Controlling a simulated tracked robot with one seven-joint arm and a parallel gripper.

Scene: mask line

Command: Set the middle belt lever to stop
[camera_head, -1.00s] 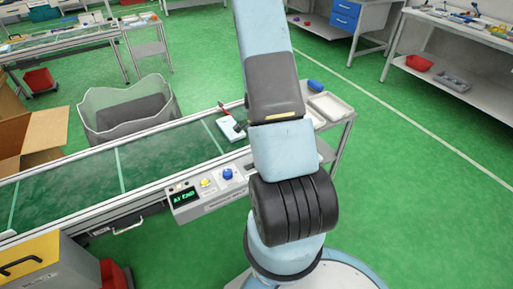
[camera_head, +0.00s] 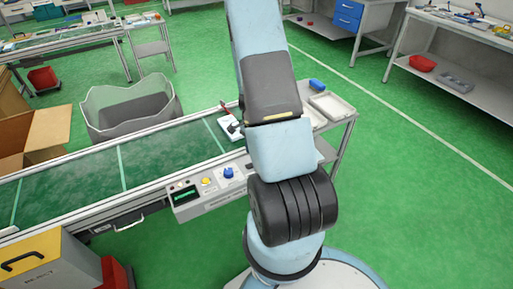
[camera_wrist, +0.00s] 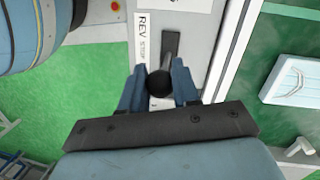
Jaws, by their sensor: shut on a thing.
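The black belt lever (camera_wrist: 170,48) stands on the light grey control panel in the wrist view, with its round knob (camera_wrist: 160,84) between my blue fingertips. My gripper (camera_wrist: 159,88) is shut on this knob. In the head view my arm hides the lever and my gripper. The belt (camera_head: 70,182) runs from lower left towards the arm.
The control box (camera_head: 205,200) with a dark display, a yellow button (camera_head: 207,181) and a blue knob (camera_head: 228,172) is on the belt's near side. A white box (camera_head: 228,128) lies on the belt. A grey bin (camera_head: 130,112) stands behind the belt. Green floor is open at right.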

